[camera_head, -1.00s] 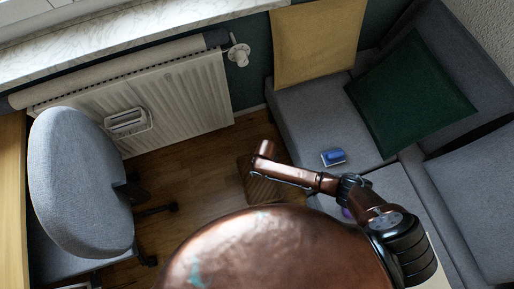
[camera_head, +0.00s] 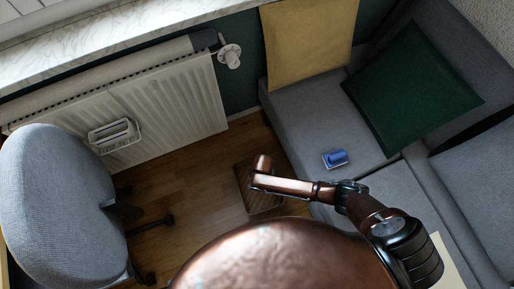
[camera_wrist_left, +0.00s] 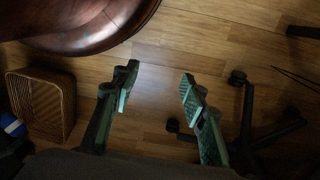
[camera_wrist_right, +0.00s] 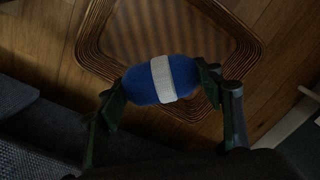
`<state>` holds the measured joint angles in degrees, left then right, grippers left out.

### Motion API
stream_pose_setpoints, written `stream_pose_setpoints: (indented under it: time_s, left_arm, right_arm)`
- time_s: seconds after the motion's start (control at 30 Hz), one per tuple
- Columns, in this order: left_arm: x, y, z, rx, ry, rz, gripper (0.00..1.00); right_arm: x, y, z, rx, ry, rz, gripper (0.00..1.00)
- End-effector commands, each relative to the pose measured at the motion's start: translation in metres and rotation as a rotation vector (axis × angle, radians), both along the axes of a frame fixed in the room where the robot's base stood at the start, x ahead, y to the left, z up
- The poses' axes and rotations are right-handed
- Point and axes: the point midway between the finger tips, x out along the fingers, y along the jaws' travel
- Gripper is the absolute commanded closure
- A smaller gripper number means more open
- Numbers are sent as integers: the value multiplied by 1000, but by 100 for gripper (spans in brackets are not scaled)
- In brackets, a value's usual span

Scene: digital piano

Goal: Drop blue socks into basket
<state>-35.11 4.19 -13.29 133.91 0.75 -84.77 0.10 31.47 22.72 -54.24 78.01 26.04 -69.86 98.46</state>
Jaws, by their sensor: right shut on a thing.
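A blue sock roll with a white band (camera_wrist_right: 160,80) is held between the fingers of my right gripper (camera_wrist_right: 155,95), which is shut on it. The wooden basket (camera_wrist_right: 88,42) lies behind and beyond it in the right wrist view, and the roll overlaps its near rim there. The basket also shows in the left wrist view (camera_wrist_left: 42,132), with the held blue roll (camera_wrist_left: 13,125) at the left edge. In the head view the basket (camera_head: 243,187) is partly hidden by my right arm. My left gripper (camera_wrist_left: 158,92) is open and empty above the floor.
A small blue item (camera_head: 335,158) lies on the grey sofa (camera_head: 300,120), near a green cushion (camera_head: 410,90) and a yellow cushion (camera_head: 310,40). A grey office chair (camera_head: 55,200) stands left, by the radiator (camera_head: 165,95). Wooden floor (camera_head: 185,180) between is clear.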

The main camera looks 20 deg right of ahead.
Motion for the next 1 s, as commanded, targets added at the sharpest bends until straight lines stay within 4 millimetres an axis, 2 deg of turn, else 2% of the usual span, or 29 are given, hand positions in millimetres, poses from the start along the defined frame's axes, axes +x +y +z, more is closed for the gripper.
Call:
stream_pose_setpoints:
  time_s: [0.1,0.3,0.77,0.8,1.0]
  left_arm:
    - [9,-8,-5,-24,-36,-5,60]
    - [25,-21,-8,-59,-101,-8,60]
    - [33,-27,-7,-74,-134,-9,60]
    - [33,-27,-7,-74,-134,-9,60]
    - [33,-27,-7,-74,-134,-9,60]
  right_arm:
    - [-1,0,-16,-1,4,0,62]
    - [-1,0,-28,-1,2,1,62]
    - [1,0,-30,0,-1,0,62]
    - [1,0,-30,0,-1,0,37]
    - [0,0,-30,-1,-1,0,23]
